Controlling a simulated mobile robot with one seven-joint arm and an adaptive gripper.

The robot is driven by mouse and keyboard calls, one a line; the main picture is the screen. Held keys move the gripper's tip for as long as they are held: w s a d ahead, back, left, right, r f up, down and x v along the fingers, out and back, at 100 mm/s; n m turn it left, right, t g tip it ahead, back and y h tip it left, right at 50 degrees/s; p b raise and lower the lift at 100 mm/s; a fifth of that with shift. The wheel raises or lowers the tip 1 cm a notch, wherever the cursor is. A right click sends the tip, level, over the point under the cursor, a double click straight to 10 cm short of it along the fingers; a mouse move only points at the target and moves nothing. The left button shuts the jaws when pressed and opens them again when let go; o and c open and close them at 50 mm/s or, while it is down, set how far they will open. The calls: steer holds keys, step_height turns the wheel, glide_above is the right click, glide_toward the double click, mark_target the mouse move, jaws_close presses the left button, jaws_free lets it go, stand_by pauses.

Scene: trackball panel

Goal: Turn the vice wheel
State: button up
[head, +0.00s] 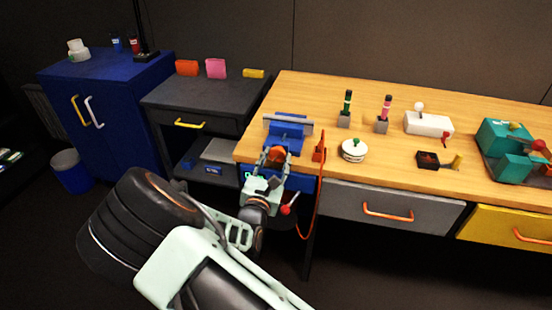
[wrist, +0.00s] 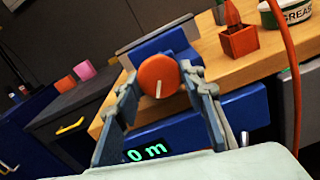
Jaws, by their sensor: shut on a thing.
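The blue vice (head: 289,131) with its grey jaws sits at the left front corner of the wooden workbench. Its round orange wheel (wrist: 158,75), with a white mark on its face, is at the front of the vice. My gripper (wrist: 159,84) reaches it from the front, with one finger on each side of the wheel, shut on it. In the head view my gripper (head: 273,160) covers part of the wheel.
An orange holder with a tool (wrist: 238,40) stands right of the vice, with an orange cable hanging nearby. A white-lidded grease tub (head: 353,150) is farther right. A dark cabinet (head: 205,104) stands left of the bench.

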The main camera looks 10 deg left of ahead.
steer(key=shift+m+b, duration=0.45)
steer(key=shift+m, duration=1.45)
steer(key=shift+r, duration=0.1)
steer(key=o, duration=1.1)
steer(key=shift+o, duration=0.2)
